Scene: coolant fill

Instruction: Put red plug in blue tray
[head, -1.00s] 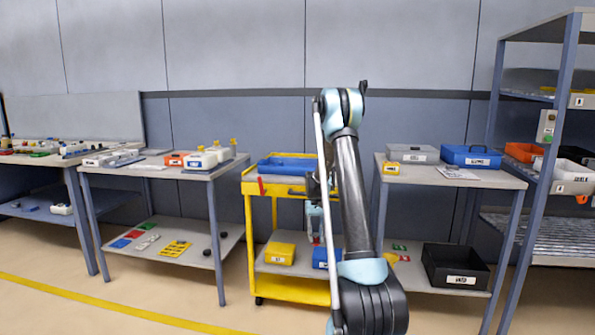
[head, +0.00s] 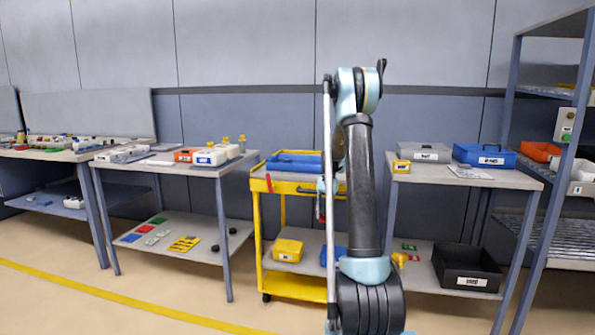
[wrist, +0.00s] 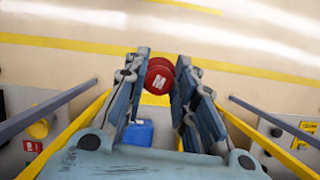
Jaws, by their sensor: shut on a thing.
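The red plug (wrist: 159,76), a round cap with a white M on it, is between the fingertips of my gripper (wrist: 160,68) in the wrist view. My gripper is shut on it and holds it in the air. In the head view my gripper is mostly hidden behind my own arm, and the plug cannot be made out. An open blue tray (head: 292,158) lies on top of the yellow cart. My arm stands in front of the cart's right side.
The yellow cart's lower shelf holds a yellow bin (head: 288,250) and a partly hidden blue bin (head: 341,253). A blue labelled box (head: 484,153) and grey box (head: 424,151) stand on the right table. The left table (head: 170,169) carries white bottles. Open floor lies in front.

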